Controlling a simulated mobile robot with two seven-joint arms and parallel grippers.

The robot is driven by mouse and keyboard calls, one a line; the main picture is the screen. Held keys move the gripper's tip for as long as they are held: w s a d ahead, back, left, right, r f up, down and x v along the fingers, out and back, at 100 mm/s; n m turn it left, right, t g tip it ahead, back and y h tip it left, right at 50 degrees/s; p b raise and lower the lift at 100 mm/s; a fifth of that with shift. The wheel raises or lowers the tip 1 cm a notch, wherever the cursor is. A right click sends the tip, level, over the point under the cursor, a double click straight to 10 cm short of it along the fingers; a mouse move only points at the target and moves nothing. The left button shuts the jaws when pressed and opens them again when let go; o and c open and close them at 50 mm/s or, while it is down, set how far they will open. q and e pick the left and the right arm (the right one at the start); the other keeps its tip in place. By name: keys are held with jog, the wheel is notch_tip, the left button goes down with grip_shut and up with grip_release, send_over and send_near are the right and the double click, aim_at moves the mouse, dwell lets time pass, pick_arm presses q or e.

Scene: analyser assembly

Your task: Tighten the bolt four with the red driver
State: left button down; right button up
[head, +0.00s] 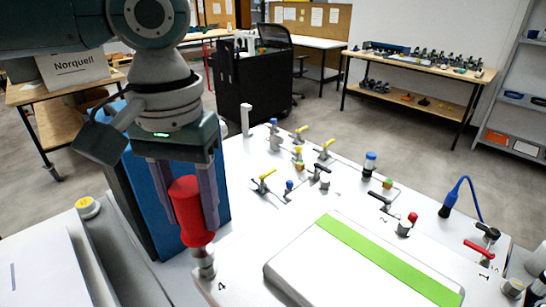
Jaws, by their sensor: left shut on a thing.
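My left gripper (183,192) is shut on the red driver (190,212), which it holds upright with a slight tilt. The driver's lower end is over a grey bolt (204,265) at the near left corner of the white panel (240,235). A mark that looks like a 4 is printed beside this bolt. The driver's lower end appears to meet the bolt head, but I cannot tell whether it is seated. My right gripper is not in view.
A white cover with a green stripe (385,260) lies right of the driver. Several valves with coloured handles stand on the panel, including a red-capped one (407,225). A blue box (150,195) stands behind the gripper. A black cart (248,85) is farther back.

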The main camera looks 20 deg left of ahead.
pick_arm(q)
jog(key=shift+f+p, duration=0.3)
jog(key=shift+f+b, duration=0.3)
jog(key=shift+f, duration=0.7)
dwell(1.1)
jog(key=c, duration=0.9)
grip_release()
grip_shut()
